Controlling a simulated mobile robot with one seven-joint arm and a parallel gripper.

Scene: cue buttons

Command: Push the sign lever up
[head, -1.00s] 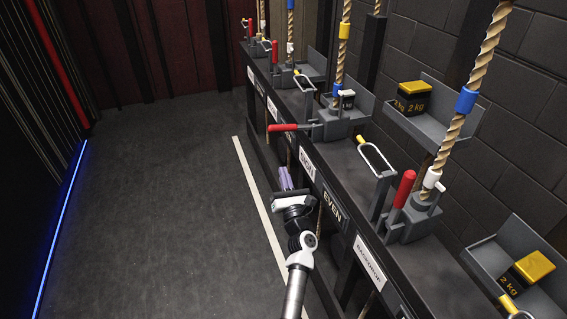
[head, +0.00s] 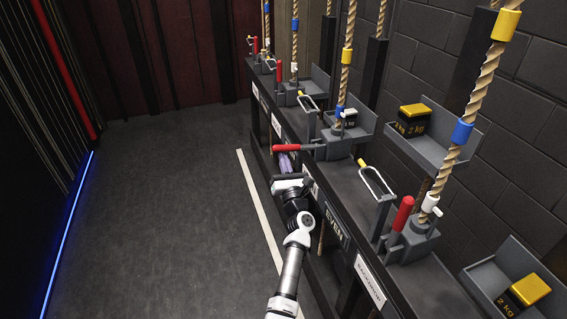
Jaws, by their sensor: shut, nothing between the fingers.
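A lever with a red handle (head: 276,148) sticks out level to the left from its grey mount on the rail. I take it for the sign lever, but the label near it is partly hidden by my arm and cannot be read. My gripper (head: 287,162) is shut and empty. In the picture its fingertips are just below the red handle. I cannot tell whether they touch it.
Other red levers, such as the near one (head: 402,214), stand upright along the black rail (head: 345,190). A wire loop (head: 377,182), ropes and trays with yellow-topped weights (head: 413,120) crowd the right side. The floor (head: 180,200) to the left is clear.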

